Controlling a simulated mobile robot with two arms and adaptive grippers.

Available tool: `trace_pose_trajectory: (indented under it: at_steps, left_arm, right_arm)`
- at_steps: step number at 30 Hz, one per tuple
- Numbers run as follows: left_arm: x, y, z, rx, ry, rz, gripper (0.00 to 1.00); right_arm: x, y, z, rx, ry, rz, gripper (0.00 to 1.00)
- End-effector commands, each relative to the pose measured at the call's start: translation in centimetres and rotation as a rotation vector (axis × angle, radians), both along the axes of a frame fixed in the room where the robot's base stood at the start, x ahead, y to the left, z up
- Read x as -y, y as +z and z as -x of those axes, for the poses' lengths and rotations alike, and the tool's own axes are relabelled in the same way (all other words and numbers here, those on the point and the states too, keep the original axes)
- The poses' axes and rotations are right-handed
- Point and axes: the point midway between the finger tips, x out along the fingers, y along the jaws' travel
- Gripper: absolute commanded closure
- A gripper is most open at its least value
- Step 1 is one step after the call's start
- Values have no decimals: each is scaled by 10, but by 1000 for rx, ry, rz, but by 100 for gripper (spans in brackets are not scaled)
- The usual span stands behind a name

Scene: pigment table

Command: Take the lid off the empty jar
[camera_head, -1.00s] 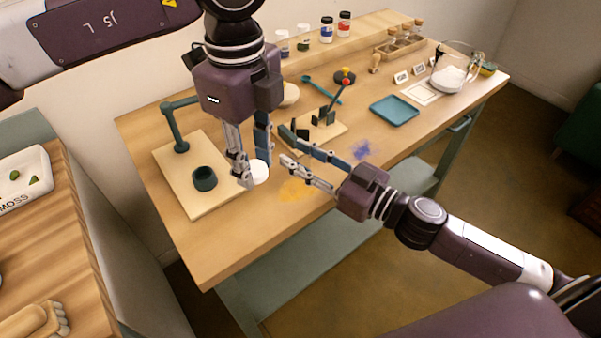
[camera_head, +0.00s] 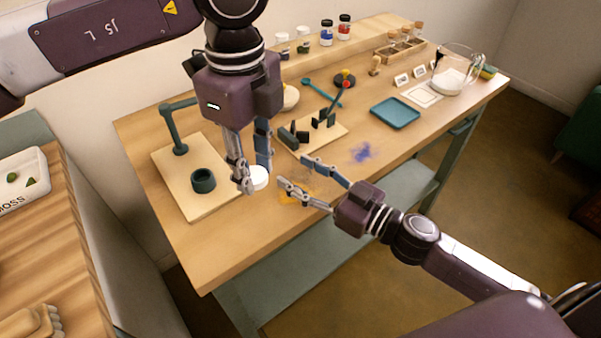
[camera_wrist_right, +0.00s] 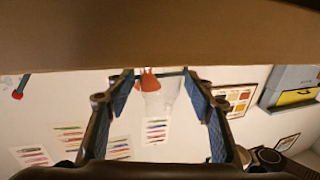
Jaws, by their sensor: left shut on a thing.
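My left gripper (camera_head: 252,182), pointing down at the table's front left, is shut on a white round lid-like piece (camera_head: 259,178). The finger hides part of this piece. My right gripper (camera_head: 292,172) is open, its two fingers apart to the right of the left gripper. A faint clear shape, perhaps the glass jar (camera_head: 311,172), shows by its fingers above a yellow-orange smear. In the right wrist view, a clear shape (camera_wrist_right: 160,97) shows between the open fingers (camera_wrist_right: 158,82). I cannot tell its exact outline or whether it is touched.
A dark teal cup (camera_head: 203,181) and a stand (camera_head: 172,132) are on a board at left. A wooden board with dark blocks (camera_head: 322,132) lies behind the grippers. A teal tray (camera_head: 395,112) lies at right. Several small jars line the back. The front edge is clear.

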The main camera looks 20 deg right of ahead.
Motion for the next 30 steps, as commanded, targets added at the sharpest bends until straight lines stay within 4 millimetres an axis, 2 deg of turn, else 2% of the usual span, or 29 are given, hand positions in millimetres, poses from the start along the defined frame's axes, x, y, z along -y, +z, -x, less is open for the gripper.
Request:
trace_pose_trajectory:
  at_steps: [8,11,30]
  left_arm:
    - [0,3,0,0,0,0,100]
    - [0,-1,0,0,0,0,100]
    - [0,-13,0,0,0,0,100]
  right_arm:
    - [0,5,0,1,1,1,51]
    - [4,2,6,-2,0,-1,51]
    - [51,1,73,-4,-1,0,51]
